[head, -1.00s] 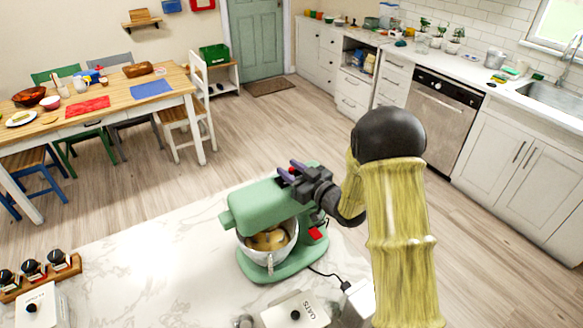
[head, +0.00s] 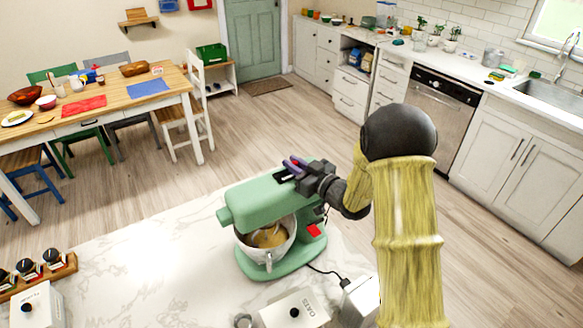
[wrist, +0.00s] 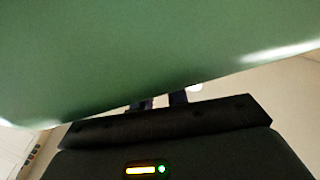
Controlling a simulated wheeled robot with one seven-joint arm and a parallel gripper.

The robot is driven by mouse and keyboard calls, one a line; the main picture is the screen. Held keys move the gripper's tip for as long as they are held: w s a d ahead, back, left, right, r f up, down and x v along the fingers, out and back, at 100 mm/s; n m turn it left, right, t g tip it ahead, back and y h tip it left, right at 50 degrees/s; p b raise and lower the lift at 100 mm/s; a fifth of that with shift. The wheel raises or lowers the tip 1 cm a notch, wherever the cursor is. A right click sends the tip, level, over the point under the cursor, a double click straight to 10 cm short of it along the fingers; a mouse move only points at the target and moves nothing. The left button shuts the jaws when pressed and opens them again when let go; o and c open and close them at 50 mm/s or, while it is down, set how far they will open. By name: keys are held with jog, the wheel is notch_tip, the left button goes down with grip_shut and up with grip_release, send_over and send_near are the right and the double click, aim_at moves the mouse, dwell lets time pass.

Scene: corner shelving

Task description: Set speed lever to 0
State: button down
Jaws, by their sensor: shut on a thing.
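The green stand mixer (head: 268,201) stands on the white marble counter, with a metal bowl (head: 279,250) of yellowish mixture under its head. My gripper (head: 291,167), with purple fingertips, is at the far upper side of the mixer head. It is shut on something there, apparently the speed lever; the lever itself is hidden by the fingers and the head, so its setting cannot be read. In the wrist view the green mixer head (wrist: 150,50) fills the upper part, and only bits of my fingers (wrist: 160,101) show below it.
A red patch (head: 314,230) shows on the mixer's stand. A cord runs to a white box (head: 360,300) at the counter's right. The counter left of the mixer is clear.

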jog(key=shift+d, duration=0.15)
jog(key=c, duration=1.4)
grip_release()
jog(key=shift+w+d, duration=0.15)
jog(key=shift+c, duration=0.2)
jog(key=b+v, duration=0.4)
jog(key=v, duration=1.3)
jog(key=shift+s+b, duration=0.3)
jog(key=shift+b, duration=0.1)
jog(key=shift+r, duration=0.1)
